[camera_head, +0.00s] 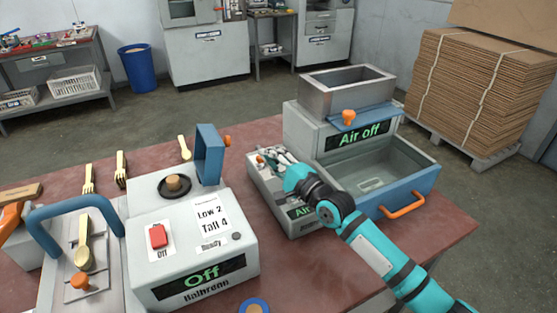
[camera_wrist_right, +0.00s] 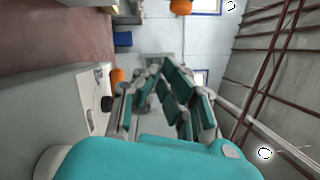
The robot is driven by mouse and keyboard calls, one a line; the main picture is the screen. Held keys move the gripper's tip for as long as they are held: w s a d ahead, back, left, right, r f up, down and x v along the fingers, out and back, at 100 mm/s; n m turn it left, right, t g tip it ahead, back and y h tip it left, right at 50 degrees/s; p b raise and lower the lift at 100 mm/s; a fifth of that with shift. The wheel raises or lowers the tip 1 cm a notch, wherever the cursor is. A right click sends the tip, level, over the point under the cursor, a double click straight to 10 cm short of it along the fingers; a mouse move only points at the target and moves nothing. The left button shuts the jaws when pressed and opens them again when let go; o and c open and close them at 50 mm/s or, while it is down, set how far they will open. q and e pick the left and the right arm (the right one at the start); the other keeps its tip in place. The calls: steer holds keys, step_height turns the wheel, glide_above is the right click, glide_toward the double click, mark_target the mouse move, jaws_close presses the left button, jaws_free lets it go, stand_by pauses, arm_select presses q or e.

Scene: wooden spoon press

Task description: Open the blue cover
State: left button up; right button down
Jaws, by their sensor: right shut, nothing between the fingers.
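A second blue flap (camera_head: 366,117) with an orange knob (camera_head: 348,118) lies sloped below the metal hopper; I cannot tell which one the task means. My right gripper (camera_head: 272,156) is shut and empty, over the small grey Air box and to the right of the upright cover, apart from it. It fills the middle of the right wrist view (camera_wrist_right: 165,72). My left gripper is not in view.
The small Air box (camera_head: 290,218) stands under my right arm. A blue tray with an orange handle (camera_head: 404,205) is at right. Wooden forks (camera_head: 121,168) and a spoon (camera_head: 185,148) lie behind the press. A blue-handled unit (camera_head: 75,206) is at left.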

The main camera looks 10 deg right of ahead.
steer(key=x, duration=0.5)
steer(key=shift+w, duration=0.25)
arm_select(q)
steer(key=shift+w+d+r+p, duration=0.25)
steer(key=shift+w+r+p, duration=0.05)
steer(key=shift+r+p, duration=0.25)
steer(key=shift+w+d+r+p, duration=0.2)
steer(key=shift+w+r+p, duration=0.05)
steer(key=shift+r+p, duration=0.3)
arm_select(e)
steer(key=a, duration=0.1)
steer(key=s+a, duration=0.1)
steer(key=a+r, duration=0.1)
steer(key=shift+s+a+r, duration=0.1)
steer(key=shift+s+a, duration=0.15)
steer(key=shift+a, duration=0.05)
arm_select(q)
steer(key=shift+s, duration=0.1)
arm_select(e)
steer(key=shift+r, duration=0.1)
